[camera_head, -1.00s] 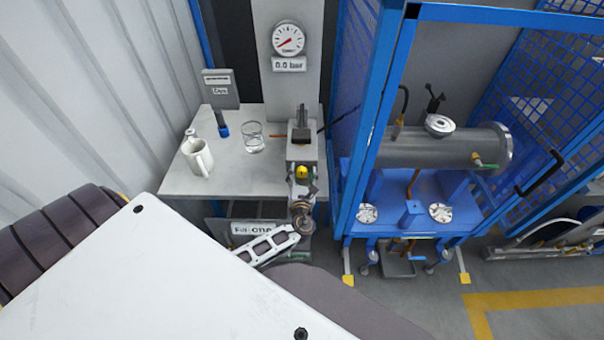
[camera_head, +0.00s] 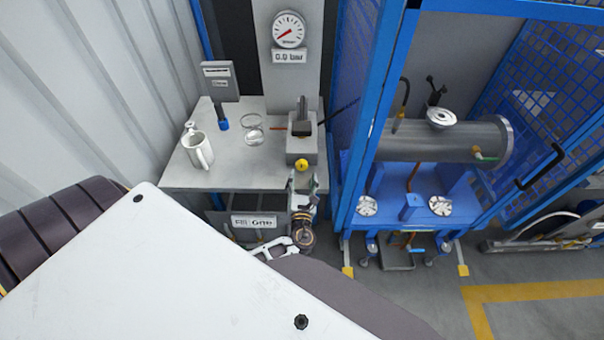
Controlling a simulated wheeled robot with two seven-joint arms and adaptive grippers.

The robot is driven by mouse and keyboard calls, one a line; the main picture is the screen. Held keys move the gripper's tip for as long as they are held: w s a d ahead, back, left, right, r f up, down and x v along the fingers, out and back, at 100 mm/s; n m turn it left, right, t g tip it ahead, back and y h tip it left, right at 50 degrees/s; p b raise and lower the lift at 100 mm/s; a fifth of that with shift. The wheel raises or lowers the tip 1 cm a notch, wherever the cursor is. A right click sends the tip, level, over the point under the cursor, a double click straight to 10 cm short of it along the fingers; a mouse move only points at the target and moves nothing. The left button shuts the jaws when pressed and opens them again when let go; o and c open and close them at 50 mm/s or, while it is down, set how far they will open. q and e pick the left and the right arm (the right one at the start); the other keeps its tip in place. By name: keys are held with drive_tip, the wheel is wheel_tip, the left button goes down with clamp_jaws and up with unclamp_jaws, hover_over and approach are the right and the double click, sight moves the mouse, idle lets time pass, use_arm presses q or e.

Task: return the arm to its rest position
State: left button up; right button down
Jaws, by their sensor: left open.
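My left gripper (camera_head: 285,244) shows at the lower middle, just past the edge of my own white panel, which hides much of it. A pale linkage of it shows, and it is open with nothing seen between its fingers. It is low in front of the grey bench (camera_head: 235,178), near the label on the bench front. Metal parts with a coppery ring (camera_head: 305,236) are close beside it; I cannot tell whether they touch. The rest of the left arm is mostly hidden. My right gripper is not in view.
A gauge (camera_head: 289,30) reads near zero. The blue cage frame (camera_head: 350,195) with the flanged shell (camera_head: 440,142) stands right. Floor is clear lower right.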

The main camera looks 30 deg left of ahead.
use_arm(q)
drive_tip(key=shift+s+d, duration=0.25)
drive_tip(key=shift+s, duration=0.2)
idle(0.6)
